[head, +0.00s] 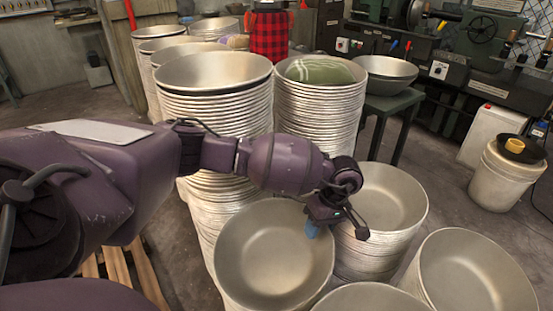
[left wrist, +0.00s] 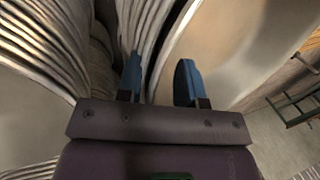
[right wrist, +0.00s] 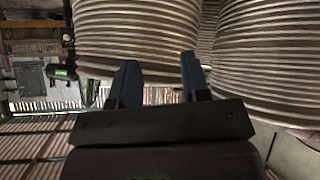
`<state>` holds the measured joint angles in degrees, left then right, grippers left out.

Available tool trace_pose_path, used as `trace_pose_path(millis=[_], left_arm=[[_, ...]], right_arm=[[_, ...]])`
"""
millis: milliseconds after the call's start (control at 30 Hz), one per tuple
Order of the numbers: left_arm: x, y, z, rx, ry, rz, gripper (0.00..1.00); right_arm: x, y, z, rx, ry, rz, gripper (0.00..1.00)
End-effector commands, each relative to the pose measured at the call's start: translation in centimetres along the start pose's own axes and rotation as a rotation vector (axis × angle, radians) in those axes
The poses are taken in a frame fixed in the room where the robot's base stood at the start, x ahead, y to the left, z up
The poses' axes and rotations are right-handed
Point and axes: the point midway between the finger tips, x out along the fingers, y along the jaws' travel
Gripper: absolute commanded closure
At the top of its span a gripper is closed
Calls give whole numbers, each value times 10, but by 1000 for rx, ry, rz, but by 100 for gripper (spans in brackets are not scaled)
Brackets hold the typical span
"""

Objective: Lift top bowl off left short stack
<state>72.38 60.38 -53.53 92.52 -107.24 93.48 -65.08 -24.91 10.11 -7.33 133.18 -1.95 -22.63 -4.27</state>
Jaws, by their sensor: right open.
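The left short stack's top bowl (head: 272,262) is a wide metal bowl, upright on the stack in the front middle. My left gripper (head: 312,229) reaches over this bowl's upper right rim, with a blue finger showing inside the bowl. In the left wrist view, the left gripper (left wrist: 158,82) has its fingers apart, one on each side of a bowl's edge (left wrist: 230,50). Whether a finger touches the wall cannot be told. My right gripper (right wrist: 160,82) is open and empty, facing the sides of bowl stacks (right wrist: 140,40); it is outside the head view.
Another short stack (head: 390,197) stands close to the right, with more bowls (head: 475,275) in front right. Tall stacks (head: 215,95) rise behind, one holding a green cloth (head: 320,70). A dark green table (head: 395,103) with a bowl stands behind right.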

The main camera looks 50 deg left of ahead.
Motion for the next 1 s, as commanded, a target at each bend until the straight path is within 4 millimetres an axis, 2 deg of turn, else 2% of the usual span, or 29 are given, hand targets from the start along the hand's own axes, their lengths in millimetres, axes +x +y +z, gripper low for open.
trace_pose_path(millis=[33, 200, 600, 1000], left_arm=[[0, 0, 0, 0, 0, 0, 74], [0, 0, 0, 0, 0, -1, 100], [1, 1, 0, 2, 0, 1, 100], [2, 1, 0, 3, 0, 3, 100]], right_arm=[[0, 0, 1, 0, -2, 0, 57], [0, 0, 3, 1, -7, -1, 57], [-5, 0, 11, 3, -27, 0, 57], [-2, -1, 8, 2, -19, -1, 57]])
